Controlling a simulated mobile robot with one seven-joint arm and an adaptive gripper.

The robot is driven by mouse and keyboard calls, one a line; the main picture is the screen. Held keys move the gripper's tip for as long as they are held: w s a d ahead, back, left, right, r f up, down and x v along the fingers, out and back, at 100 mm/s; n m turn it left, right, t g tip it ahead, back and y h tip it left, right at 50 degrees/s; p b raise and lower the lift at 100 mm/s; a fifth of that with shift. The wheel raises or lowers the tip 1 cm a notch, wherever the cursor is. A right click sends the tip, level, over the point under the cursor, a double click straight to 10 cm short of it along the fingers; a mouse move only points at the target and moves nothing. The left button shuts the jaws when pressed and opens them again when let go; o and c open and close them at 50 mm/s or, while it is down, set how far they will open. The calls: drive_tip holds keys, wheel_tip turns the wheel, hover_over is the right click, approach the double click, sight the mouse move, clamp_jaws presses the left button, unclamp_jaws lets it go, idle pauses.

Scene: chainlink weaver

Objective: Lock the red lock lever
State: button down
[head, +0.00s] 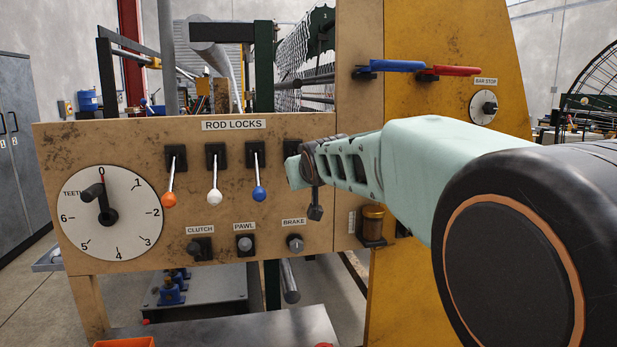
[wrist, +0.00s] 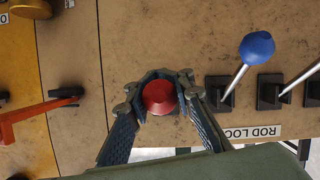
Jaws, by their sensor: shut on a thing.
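The red lock lever shows in the wrist view as a red knob (wrist: 160,96) between my fingers; its shaft is hidden behind the knob. My gripper (head: 303,170) is shut on this knob, one finger on each side. In the head view it is at the right end of the ROD LOCKS row, and the red knob is hidden behind it. The top of a black lever housing (head: 293,146) shows just above. The lever's angle cannot be told.
Orange (head: 168,200), white (head: 214,196) and blue (head: 259,193) knobbed levers hang down to the left. Below are the clutch (head: 200,249), pawl (head: 245,244) and brake (head: 295,243) controls. A blue handle (head: 398,66) and red handle (head: 450,71) are above my arm.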

drive_tip(key=shift+a+r, duration=0.15)
drive_tip(key=shift+r, duration=0.3)
drive_tip(key=c, duration=2.3)
unclamp_jaws()
drive_tip(key=shift+w, duration=0.1)
drive_tip(key=o, duration=0.5)
drive_tip(key=shift+w+f, duration=0.1)
drive_tip(key=shift+f, duration=0.1)
drive_tip(key=shift+o, duration=0.7)
drive_tip(key=shift+f, duration=0.1)
drive_tip(key=s+d, duration=0.3)
drive_tip(key=s, duration=1)
drive_tip(key=shift+r, duration=0.25)
drive_tip(key=shift+d, duration=0.2)
